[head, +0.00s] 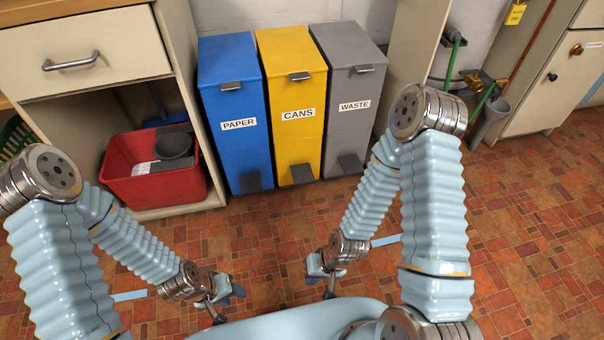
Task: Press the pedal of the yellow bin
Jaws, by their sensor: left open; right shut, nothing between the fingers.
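The yellow bin (296,108), labelled CANS, stands between a blue bin and a grey bin against the wall. Its lid is down. Its dark pedal (302,174) sits at the bottom front, just above the floor. My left gripper (225,294) is low in front of the bins, to the left and nearer to me, apart from them. It is open. My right gripper (328,276) is low in front of the bins, nearer to me than the yellow bin's pedal and apart from it. It is shut and empty.
The blue PAPER bin (233,110) and grey WASTE bin (349,105) flank the yellow bin closely, each with its own pedal. A red tub (155,186) sits in the open cabinet at left. Tiled floor (275,225) in front of the bins is clear.

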